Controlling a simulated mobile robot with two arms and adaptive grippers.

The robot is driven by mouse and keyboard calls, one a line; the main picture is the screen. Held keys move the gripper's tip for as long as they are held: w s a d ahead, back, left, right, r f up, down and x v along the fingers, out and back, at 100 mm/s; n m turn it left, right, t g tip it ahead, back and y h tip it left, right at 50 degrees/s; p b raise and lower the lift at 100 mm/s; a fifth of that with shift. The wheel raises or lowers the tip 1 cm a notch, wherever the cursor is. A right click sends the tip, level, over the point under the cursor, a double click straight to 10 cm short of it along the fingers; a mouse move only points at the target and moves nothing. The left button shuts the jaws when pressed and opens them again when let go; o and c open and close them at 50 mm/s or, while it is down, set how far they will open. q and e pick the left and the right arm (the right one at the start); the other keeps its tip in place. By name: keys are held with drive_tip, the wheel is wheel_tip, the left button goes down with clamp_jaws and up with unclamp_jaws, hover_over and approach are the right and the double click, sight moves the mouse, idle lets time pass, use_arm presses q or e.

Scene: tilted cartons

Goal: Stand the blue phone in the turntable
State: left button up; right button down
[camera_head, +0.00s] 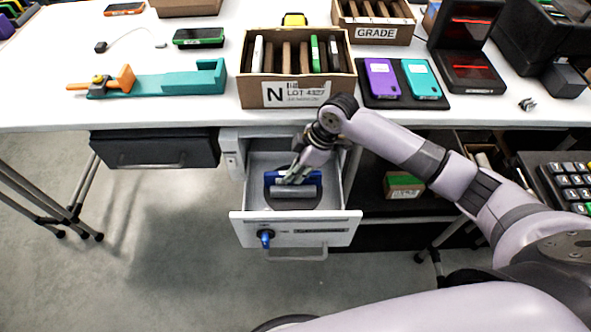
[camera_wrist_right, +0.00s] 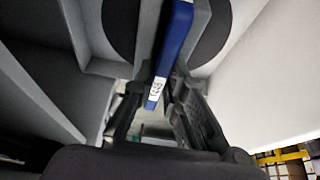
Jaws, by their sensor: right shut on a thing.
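The blue phone (camera_head: 314,180) is inside the open drawer, over the dark round turntable (camera_head: 292,206). My right gripper (camera_head: 293,178) reaches down into the drawer and is shut on the phone. A grey bar (camera_head: 293,192) on the turntable lies just in front of the phone. In the right wrist view the phone (camera_wrist_right: 172,50) shows edge-on with a white label, between the fingers (camera_wrist_right: 155,105) and above the dark disc (camera_wrist_right: 212,35). I cannot tell whether its lower edge rests in the turntable. My left gripper is not in view.
The drawer front (camera_head: 290,230) has a blue key in its lock. On the white table (camera_head: 150,112) stand a carton labelled N (camera_head: 296,95) holding several upright items, a dark pad (camera_head: 395,103) with purple and teal phones, and a teal-orange fixture (camera_head: 165,82). The drawer walls enclose my gripper closely.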

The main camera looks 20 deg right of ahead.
drive_tip(key=shift+f, duration=0.25)
idle(0.3)
drive_tip(key=c, duration=1.5)
unclamp_jaws()
drive_tip(key=shift+c, duration=0.2)
drive_tip(key=v, duration=1.2)
drive_tip(key=shift+a+r, duration=0.1)
